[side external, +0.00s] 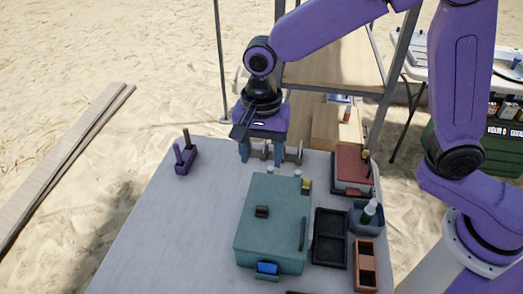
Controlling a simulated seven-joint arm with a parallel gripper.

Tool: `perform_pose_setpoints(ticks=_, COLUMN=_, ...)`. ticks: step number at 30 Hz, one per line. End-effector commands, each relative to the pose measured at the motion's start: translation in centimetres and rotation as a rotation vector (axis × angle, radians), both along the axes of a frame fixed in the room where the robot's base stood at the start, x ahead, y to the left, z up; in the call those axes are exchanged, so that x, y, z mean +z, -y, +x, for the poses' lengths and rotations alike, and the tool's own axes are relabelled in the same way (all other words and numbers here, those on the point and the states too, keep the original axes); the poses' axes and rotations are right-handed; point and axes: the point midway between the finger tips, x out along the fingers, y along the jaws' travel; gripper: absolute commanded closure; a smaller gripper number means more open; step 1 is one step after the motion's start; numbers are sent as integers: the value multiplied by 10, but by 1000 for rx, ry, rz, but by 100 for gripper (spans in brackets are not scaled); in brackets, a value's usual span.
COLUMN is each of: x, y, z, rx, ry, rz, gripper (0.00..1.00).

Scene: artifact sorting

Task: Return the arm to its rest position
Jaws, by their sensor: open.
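My arm is purple with black joints and reaches in from the right. My gripper (262,154) points down over the far edge of the grey table (165,240). Its two blue-grey fingers are spread apart. I see nothing held between them. Small metal pieces show just behind and beside the fingers; I cannot tell if they touch.
A teal box (272,222) stands mid-table in front of my gripper. To its right are a black tray (330,238), a red-lidded box (352,167), a container with a bottle (368,215) and a brown tray (365,266). A purple holder (184,158) stands left.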

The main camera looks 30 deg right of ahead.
Motion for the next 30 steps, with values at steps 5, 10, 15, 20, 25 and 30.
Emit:
perform_pose_setpoints(ticks=5, x=0, y=0, z=0, rx=0, ry=0, rz=0, gripper=43)
perform_pose_setpoints(ticks=10, x=2, y=6, z=-5, rx=52, ry=1, rz=1, gripper=43)
perform_pose_setpoints(ticks=15, x=9, y=32, z=-25, rx=280, ry=5, rz=5, gripper=43)
perform_pose_setpoints(ticks=20, x=16, y=65, z=-54, rx=570, ry=10, rz=7, gripper=43)
perform_pose_setpoints(ticks=25, x=20, y=102, z=-88, rx=880, ry=16, rz=9, gripper=43)
perform_pose_setpoints(ticks=30, x=21, y=140, z=-124, rx=1189, ry=21, rz=10, gripper=43)
